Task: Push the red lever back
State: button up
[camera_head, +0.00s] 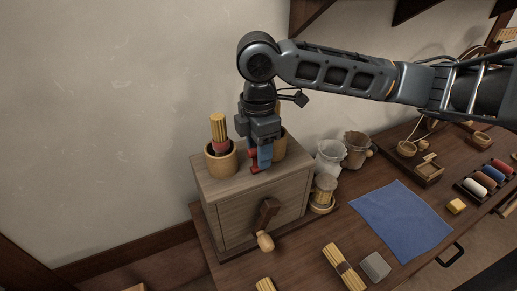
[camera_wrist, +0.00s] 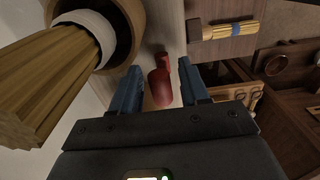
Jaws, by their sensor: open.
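The red lever (camera_head: 255,169) is on top of a wooden box (camera_head: 252,212), partly hidden by my gripper in the head view. In the wrist view, the red lever (camera_wrist: 160,86) shows as a thick red body with a narrower end, lying between my two blue fingers. My gripper (camera_head: 261,158) points down over the box top, with its fingers open. In the wrist view, my gripper (camera_wrist: 162,78) has a finger on each side of the lever. I cannot tell whether either finger touches it.
A round wooden cup (camera_head: 221,162) with a stick bundle stands left of my gripper, close beside it. Another cup (camera_head: 279,147) is right behind it. A crank with a pale knob (camera_head: 265,241) juts from the box front. A blue cloth (camera_head: 402,220) lies on the bench.

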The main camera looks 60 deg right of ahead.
grip_shut()
jog(key=shift+w+d+r+g+y+p, duration=0.2)
jog(key=shift+w+g+y+p, duration=0.3)
jog(key=shift+p, duration=0.65)
jog(key=shift+w+d+f+g+y+p, duration=0.15)
jog(key=shift+g+y+p, duration=0.15)
jog(key=shift+g+p, duration=0.2)
jog(key=shift+w+d+f+g+y+p, duration=0.15)
jog(key=shift+g+y+p, duration=0.2)
jog(key=shift+g, duration=0.25)
jog(key=shift+w+d+f+g+y+p, duration=0.15)
jog(key=shift+w+f+g+y+p, duration=0.15)
jog(key=shift+g, duration=0.3)
jog(key=shift+s, duration=0.1)
grip_release()
jog(key=shift+r, duration=0.1)
